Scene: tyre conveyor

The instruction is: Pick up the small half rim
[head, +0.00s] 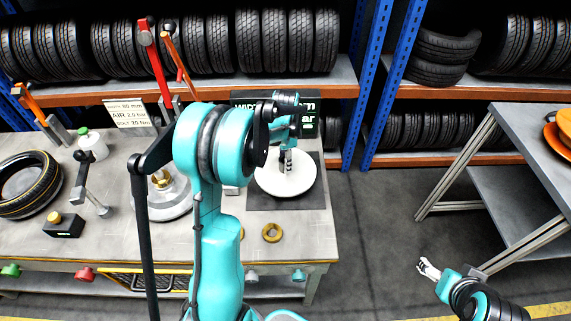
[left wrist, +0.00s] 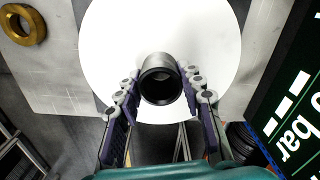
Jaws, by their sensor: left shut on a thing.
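The small half rim, a white round disc (head: 268,181) with a dark hollow hub at its middle, is at the right end of the workbench over a dark mat. It also fills the top of the left wrist view (left wrist: 110,50). My left gripper (head: 287,168) points down over it. In the left wrist view, the fingers of this gripper (left wrist: 160,78) are shut on the hub, one on each side. I cannot tell whether the disc touches the mat. My right gripper (head: 427,268) is small at the lower right, open and empty, away from the bench.
The workbench (head: 315,230) carries a tyre (head: 28,185), a brass ring (head: 271,233), a black box and upright tools. A dark sign (head: 250,97) stands behind the rim. Tyre racks line the back. A table (head: 535,140) with orange parts is right; the floor between is clear.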

